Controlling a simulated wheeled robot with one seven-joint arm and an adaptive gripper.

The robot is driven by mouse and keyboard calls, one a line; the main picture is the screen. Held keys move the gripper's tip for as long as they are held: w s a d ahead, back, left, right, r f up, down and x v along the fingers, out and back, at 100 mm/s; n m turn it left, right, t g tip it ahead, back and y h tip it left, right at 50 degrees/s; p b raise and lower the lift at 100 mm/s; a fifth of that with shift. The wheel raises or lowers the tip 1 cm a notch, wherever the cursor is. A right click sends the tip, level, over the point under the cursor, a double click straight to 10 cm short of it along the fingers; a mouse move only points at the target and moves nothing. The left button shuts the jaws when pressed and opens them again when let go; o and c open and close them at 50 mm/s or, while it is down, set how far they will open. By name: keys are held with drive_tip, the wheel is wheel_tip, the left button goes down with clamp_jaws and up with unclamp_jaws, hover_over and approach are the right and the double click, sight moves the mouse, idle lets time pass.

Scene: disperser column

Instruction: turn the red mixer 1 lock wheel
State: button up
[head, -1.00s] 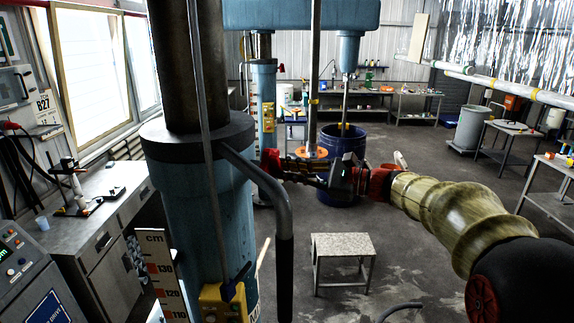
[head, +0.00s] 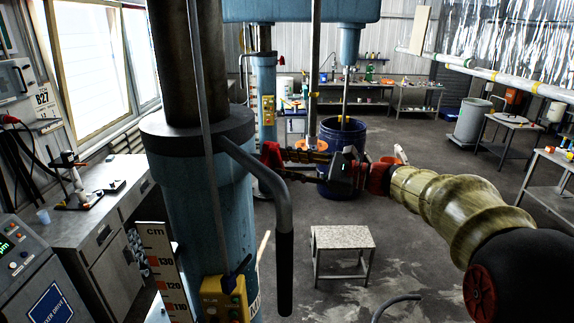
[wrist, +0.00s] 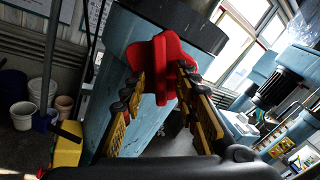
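The red lock wheel (wrist: 162,55) has rounded lobes and sits on the side of the blue mixer column, just under its dark collar, in the wrist view. In the head view a red part of it (head: 270,153) shows beside the column, partly behind the grey bent handle. My gripper (wrist: 159,76) has its two yellow-and-black fingers apart, one on each side of a lower lobe of the wheel. Gaps seem to show between the fingers and that lobe; firm contact cannot be made out. In the head view my gripper (head: 291,155) reaches the wheel from the right.
The blue column (head: 185,215) with its grey handle (head: 283,230) stands close in front. A small stool (head: 342,238) is below my arm. A blue drum (head: 345,140) stands behind. A control panel (head: 30,270) and workbench (head: 75,225) are at left. Open floor lies right of the stool.

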drive_tip(key=v, duration=1.2)
